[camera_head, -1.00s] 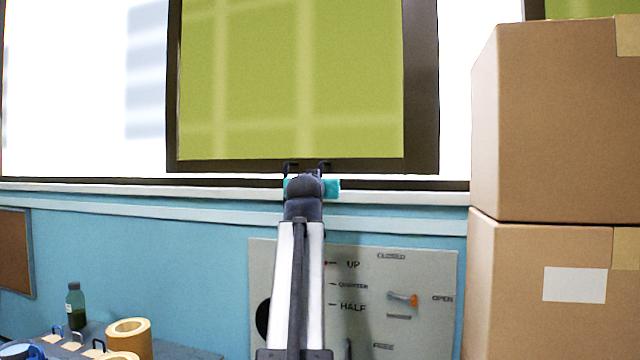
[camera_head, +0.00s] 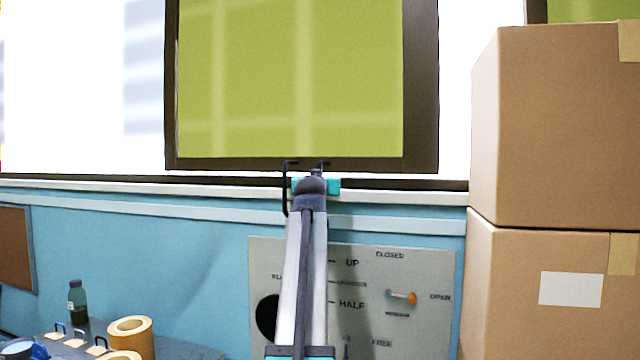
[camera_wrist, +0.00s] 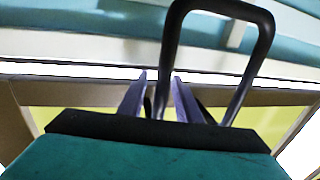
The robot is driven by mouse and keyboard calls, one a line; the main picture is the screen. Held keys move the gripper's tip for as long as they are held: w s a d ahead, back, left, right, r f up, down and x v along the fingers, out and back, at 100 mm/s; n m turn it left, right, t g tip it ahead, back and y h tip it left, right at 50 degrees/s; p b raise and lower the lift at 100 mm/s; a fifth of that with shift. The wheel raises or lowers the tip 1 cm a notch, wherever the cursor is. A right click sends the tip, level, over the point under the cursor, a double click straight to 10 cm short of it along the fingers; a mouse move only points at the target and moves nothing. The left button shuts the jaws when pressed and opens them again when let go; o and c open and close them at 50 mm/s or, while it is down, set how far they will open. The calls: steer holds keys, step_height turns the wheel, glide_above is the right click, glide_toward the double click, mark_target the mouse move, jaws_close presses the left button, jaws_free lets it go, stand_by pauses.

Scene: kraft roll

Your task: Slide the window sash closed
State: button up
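The window sash (camera_head: 421,80) has a dark frame around an olive-green pane in the head view. A dark U-shaped handle (camera_head: 286,190) sticks out from its bottom rail, and its loop fills the upper middle of the wrist view (camera_wrist: 262,50). My gripper (camera_wrist: 159,75) is at the handle. In the wrist view, one handle leg runs between the two fingers, and the other leg is outside them to the right. Whether the fingers press on the leg is unclear. In the head view, my wrist hides the fingers and part of the handle.
Two stacked cardboard boxes (camera_head: 555,125) stand at the right, near the sash's right edge. A grey panel (camera_head: 430,325) with an orange-tipped lever is on the blue wall below. A bottle (camera_head: 77,300) and tan rolls (camera_head: 130,335) are at the lower left.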

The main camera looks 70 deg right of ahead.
jaws_close()
stand_by(1.4)
